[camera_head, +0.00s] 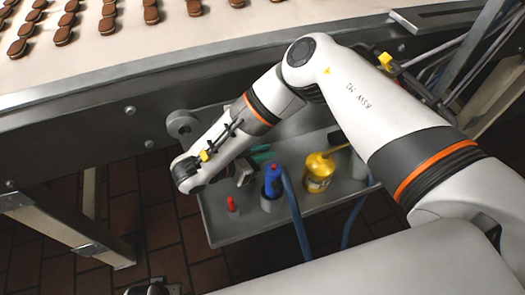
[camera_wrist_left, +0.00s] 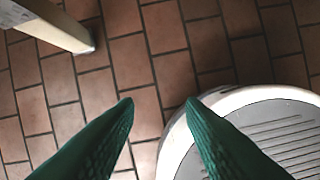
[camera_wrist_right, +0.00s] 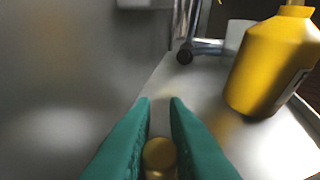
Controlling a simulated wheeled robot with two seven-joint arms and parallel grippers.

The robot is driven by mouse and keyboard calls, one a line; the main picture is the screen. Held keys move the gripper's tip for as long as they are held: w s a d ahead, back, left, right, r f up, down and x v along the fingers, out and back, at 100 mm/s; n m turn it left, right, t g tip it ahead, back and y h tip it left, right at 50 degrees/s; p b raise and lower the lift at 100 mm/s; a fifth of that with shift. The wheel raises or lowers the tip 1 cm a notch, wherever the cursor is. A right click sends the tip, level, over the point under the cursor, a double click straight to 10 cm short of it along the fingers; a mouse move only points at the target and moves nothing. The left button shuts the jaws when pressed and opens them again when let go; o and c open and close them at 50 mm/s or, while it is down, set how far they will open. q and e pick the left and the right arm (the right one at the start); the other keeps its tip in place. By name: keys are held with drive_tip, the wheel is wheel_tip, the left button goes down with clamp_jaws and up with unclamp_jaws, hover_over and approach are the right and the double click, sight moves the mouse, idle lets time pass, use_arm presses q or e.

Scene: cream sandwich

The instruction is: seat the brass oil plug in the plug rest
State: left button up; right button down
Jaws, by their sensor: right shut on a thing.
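The brass oil plug (camera_wrist_right: 160,155) shows as a small round brass-coloured piece between the green fingers of my right gripper (camera_wrist_right: 160,104) in the right wrist view. The gripper is shut on it, close to the grey metal of the tray. In the head view the green fingers of my right gripper (camera_head: 262,154) show beside my forearm, over the back of the tray, left of the yellow oil can (camera_head: 318,170); the plug is hidden there. I cannot make out the plug rest in any view. My left gripper (camera_wrist_left: 158,104) is open and empty above the tiled floor.
The grey tray (camera_head: 232,228) hangs below the conveyor (camera_head: 190,50), which carries several cream sandwiches. The oil can also shows in the right wrist view (camera_wrist_right: 270,65).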

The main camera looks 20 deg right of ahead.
use_arm(q)
drive_tip(key=shift+r, duration=0.15)
use_arm(e)
drive_tip(key=c, duration=1.4)
unclamp_jaws()
drive_tip(key=shift+c, duration=0.2)
drive_tip(key=shift+v, duration=1.1)
use_arm(q)
drive_tip(key=shift+s+a+f+p, duration=0.1)
drive_tip(key=shift+f+p, duration=0.1)
drive_tip(key=shift+f, duration=0.4)
drive_tip(key=shift+s+f+p, duration=0.1)
drive_tip(key=shift+f+p, duration=0.05)
drive_tip(key=shift+f, duration=0.4)
use_arm(e)
drive_tip(key=v, duration=1)
drive_tip(key=shift+r, duration=0.1)
